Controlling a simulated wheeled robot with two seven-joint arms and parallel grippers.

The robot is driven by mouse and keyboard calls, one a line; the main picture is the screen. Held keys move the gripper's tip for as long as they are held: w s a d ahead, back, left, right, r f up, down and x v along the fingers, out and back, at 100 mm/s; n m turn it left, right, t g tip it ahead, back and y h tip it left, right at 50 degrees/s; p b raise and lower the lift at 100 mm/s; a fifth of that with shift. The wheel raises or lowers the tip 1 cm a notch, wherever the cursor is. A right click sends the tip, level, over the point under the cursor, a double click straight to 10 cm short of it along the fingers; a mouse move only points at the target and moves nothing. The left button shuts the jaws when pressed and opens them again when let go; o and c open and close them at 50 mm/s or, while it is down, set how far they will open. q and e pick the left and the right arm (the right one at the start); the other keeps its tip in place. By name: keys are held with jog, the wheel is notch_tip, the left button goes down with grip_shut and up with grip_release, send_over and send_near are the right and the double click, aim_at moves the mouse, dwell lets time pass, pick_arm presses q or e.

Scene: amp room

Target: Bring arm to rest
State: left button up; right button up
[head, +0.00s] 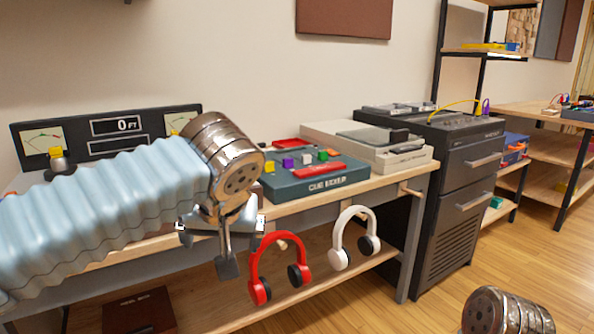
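My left arm (110,212), in a pale blue ribbed sleeve with a metal wrist, reaches in from the left across the front of the workbench (340,192). My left gripper (227,262) hangs below the wrist, pointing down in front of the bench edge, left of the red headphones (274,268). Nothing shows held in it, but its finger gap is not clear from this angle. Of my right arm, only a metal part (503,314) shows at the bottom right. My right gripper is outside the view.
A dark green device (318,184) with coloured buttons, a grey-white machine (375,148) and a meter panel (110,128) stand on the bench. White headphones (353,240) hang at its front. A black cabinet (450,205) stands to the right. Wooden floor (430,300) is clear.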

pick_arm(q)
jog(key=w+d+f+m+g+h+p, duration=0.1)
jog(key=d+f+m+g+h, duration=0.15)
jog(key=f, duration=1.45)
jog(key=w+d+f+m+g+h, duration=0.1)
jog(key=d+f+g+h, duration=0.2)
jog(key=f, duration=1.4)
jog(key=s+a+f+n, duration=0.2)
jog(key=s+f, duration=0.6)
jog(key=f, duration=0.2)
jog(key=s+a+f+n+p, duration=0.1)
jog(key=s+a+f+n, duration=0.1)
jog(key=s+f, duration=0.6)
notch_tip(320, 180, down, 3)
jog(key=shift+s+a+f+h, duration=0.1)
jog(key=shift+s+a+h, duration=0.15)
jog(key=shift+a+h, duration=0.3)
